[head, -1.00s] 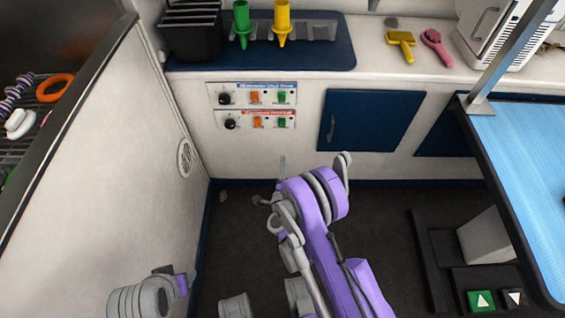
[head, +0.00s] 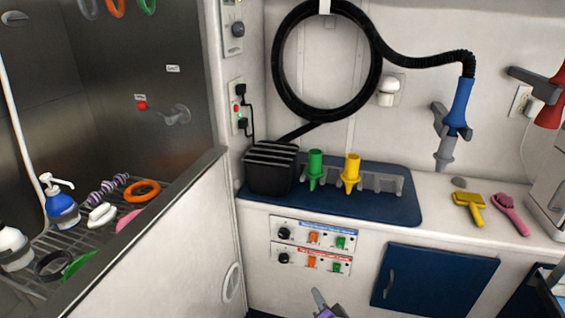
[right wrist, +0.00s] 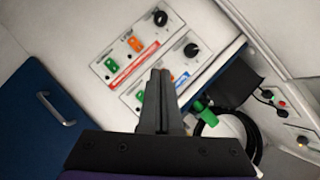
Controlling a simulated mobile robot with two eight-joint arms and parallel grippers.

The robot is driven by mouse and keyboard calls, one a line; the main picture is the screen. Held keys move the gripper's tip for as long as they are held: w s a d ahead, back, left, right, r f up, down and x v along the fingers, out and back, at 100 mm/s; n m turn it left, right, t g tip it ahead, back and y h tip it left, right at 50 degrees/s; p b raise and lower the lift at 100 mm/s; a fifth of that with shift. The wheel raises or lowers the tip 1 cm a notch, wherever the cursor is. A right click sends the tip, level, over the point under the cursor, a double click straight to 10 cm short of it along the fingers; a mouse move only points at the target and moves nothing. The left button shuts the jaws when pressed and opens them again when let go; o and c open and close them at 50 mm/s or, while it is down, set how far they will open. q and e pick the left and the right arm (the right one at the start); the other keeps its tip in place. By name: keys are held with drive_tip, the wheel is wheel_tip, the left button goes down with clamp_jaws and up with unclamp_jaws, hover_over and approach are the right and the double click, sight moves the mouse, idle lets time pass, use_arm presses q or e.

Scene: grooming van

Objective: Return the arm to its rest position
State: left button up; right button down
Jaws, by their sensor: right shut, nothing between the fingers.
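My right gripper (head: 318,297) shows only as a small grey and purple tip at the bottom edge of the head view, in front of the white cabinet below the control panels. In the right wrist view its dark fingers (right wrist: 158,78) are together with nothing between them. They overlap the lower control panel in that picture; the distance to it is hard to tell. The rest of my right arm is out of the head view. My left arm and gripper are not in view.
A blue cabinet door (head: 434,281) and switch panels (head: 313,235) are on the white cabinet front. The counter above carries a blue mat (head: 400,213) with a green nozzle (head: 315,168) and a yellow nozzle (head: 351,172). A white partition (head: 170,262) stands left.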

drive_tip(key=s+d+n+g+h, duration=0.1)
drive_tip(key=s+d+n+g, duration=0.2)
drive_tip(key=s, duration=0.7)
drive_tip(key=s+d+n+g+h, duration=0.1)
drive_tip(key=s+d+n+g, duration=0.15)
drive_tip(key=s, duration=0.75)
drive_tip(key=s+d+n+g+h, duration=0.1)
drive_tip(key=s+d+n+g, duration=0.25)
drive_tip(key=s, duration=0.65)
use_arm(q)
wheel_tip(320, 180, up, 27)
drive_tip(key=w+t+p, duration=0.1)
drive_tip(key=p, duration=2.3)
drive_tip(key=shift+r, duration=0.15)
use_arm(e)
wheel_tip(320, 180, up, 26)
drive_tip(key=w+t, duration=0.1)
drive_tip(key=w, duration=0.1)
drive_tip(key=shift+a+r+m, duration=0.25)
drive_tip(key=shift+a+m, duration=0.15)
drive_tip(key=shift+a, duration=0.05)
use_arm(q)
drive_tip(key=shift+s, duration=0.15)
use_arm(e)
drive_tip(key=shift+s, duration=0.25)
drive_tip(key=shift+w, duration=0.1)
